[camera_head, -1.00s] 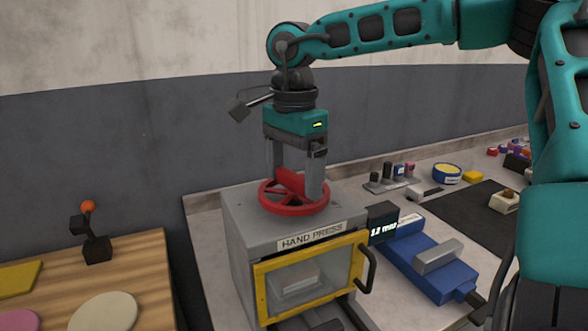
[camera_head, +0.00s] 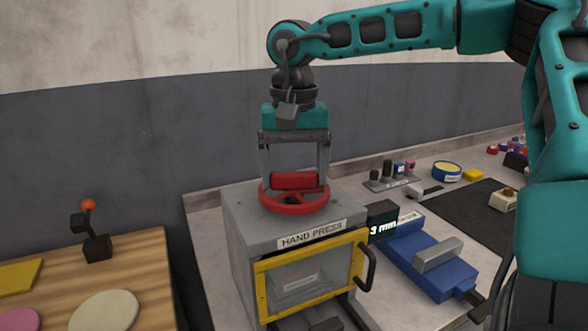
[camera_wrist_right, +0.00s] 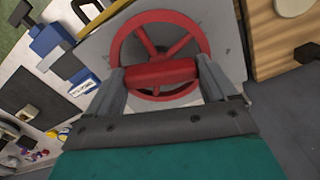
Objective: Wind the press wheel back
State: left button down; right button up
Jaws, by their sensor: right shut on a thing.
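The red press wheel (camera_head: 294,204) lies flat on top of the grey hand press (camera_head: 240,215), with a raised red grip bar (camera_head: 295,181) across its middle. My right gripper (camera_head: 296,185) points straight down from above and is shut on the bar, one finger at each end. The right wrist view shows the same bar (camera_wrist_right: 160,73) between the fingers and the spoked wheel (camera_wrist_right: 198,32) around it. A small display (camera_head: 382,222) on the press reads about 3 mm. The yellow-framed door (camera_head: 262,291) is closed, and a pale block shows dimly behind its window. My left gripper is not in view.
A blue vise (camera_head: 430,262) stands right of the press. A wooden table (camera_head: 140,265) with a small orange-topped lever (camera_head: 95,240) is at the left.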

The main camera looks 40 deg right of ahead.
aim_at(294, 172)
jog(key=shift+n, duration=1.5)
jog(key=o, duration=0.8)
jog(key=shift+o, duration=0.2)
jog(key=shift+r, duration=0.1)
notch_tip(294, 172, up, 13)
